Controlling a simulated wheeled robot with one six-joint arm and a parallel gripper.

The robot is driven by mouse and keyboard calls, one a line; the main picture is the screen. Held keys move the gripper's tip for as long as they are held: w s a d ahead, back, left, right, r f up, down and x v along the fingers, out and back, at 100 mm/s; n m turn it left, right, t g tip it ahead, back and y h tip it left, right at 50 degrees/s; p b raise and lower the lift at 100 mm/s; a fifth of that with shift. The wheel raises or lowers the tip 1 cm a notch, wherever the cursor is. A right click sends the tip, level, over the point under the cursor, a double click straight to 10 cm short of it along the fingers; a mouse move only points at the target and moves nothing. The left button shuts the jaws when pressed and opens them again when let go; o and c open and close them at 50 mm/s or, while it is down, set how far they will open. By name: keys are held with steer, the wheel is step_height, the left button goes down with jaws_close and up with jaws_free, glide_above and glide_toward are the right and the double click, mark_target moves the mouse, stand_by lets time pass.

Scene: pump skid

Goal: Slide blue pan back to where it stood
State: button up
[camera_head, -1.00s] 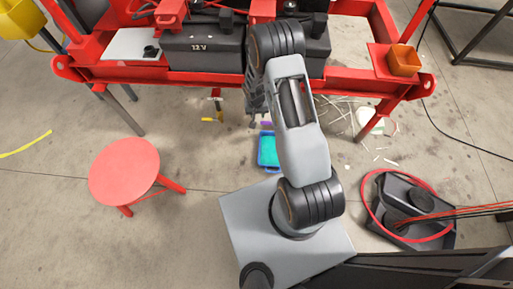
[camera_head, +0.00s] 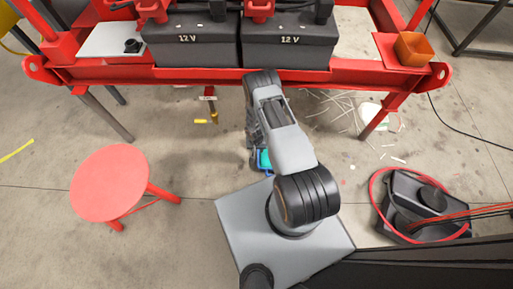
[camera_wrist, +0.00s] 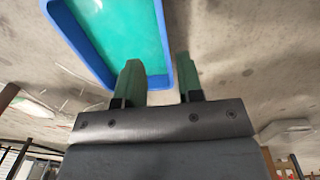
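The blue pan (camera_head: 264,160) is on the concrete floor below the front of the red skid, mostly hidden behind my arm in the head view. In the wrist view the blue pan (camera_wrist: 97,60) fills the upper middle, with a blue rim and a teal inside. My gripper (camera_wrist: 160,82) shows two green fingers spread apart, near the pan's corner. The rim's corner lies between the fingers in the picture; I cannot tell whether they touch it. In the head view the fingers are hidden by my arm.
A red stool (camera_head: 110,183) stands at the left. A black tray with a red hose (camera_head: 420,205) lies at the right. The red skid frame (camera_head: 200,75) with two batteries overhangs behind. A yellow-handled tool (camera_head: 201,121) and pale scraps (camera_head: 340,112) lie near it.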

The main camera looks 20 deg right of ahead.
steer(key=shift+d+f, duration=0.1)
steer(key=shift+d, duration=0.05)
steer(key=f+b, duration=0.2)
steer(key=f, duration=0.2)
steer(key=f+b, duration=0.2)
steer(key=f, duration=0.3)
steer(key=f+b, duration=0.2)
steer(key=f, duration=0.2)
steer(key=shift+s+d+f, duration=0.2)
steer(key=shift+d+f, duration=0.1)
steer(key=shift+c, duration=0.2)
jaws_close()
